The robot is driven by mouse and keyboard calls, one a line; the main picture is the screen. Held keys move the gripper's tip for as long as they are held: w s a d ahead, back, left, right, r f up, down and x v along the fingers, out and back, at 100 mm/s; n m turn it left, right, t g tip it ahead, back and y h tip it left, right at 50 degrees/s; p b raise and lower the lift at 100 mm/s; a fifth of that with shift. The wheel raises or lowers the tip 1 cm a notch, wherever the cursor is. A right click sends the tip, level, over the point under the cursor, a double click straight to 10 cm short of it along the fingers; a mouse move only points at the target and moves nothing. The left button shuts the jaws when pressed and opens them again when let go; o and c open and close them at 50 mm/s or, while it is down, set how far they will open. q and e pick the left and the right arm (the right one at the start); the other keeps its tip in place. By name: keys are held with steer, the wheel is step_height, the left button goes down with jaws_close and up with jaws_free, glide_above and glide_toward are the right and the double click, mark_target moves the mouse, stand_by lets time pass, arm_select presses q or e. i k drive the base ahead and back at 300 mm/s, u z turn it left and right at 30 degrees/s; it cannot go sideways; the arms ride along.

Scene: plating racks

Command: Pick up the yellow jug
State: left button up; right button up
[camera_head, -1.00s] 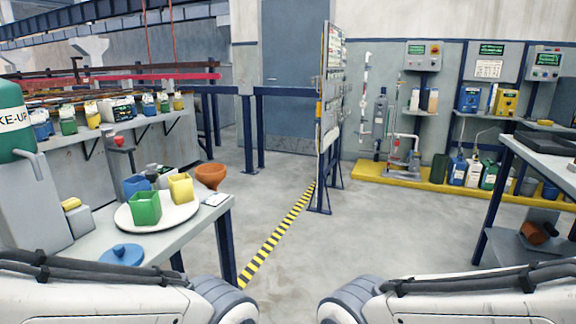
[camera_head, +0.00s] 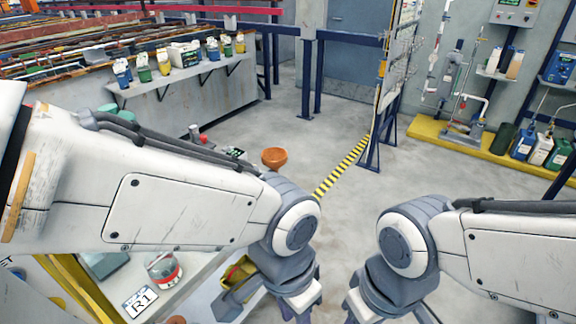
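The yellow jug seen earlier on the white round plate, beside a green and a blue jug, is hidden now behind my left arm. Small yellow containers stand on the far shelf, one at its right end (camera_head: 240,43) and one farther left (camera_head: 165,62); they are too small to tell in detail. A yellow open container (camera_head: 236,272) with something red in it shows low, left of my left arm's lower links. Both my arms reach in across the lower half and bend downward. Neither gripper's fingertips show; they are below the frame.
A brown-orange bowl (camera_head: 273,157) shows just beyond my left arm. A clear, red-banded round vessel (camera_head: 163,268) and an R1 label (camera_head: 140,302) are at lower left. A panel stand (camera_head: 389,90) stands beyond the striped floor line. The floor between is open.

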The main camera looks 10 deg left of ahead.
mark_target(233, 275)
steer(key=u, duration=0.3)
steer(key=k, duration=0.3)
steer(key=u, duration=0.5)
steer(key=i, duration=0.45)
steer(key=z, duration=2.3)
steer(key=i, duration=1.25)
steer(key=u, duration=3.15)
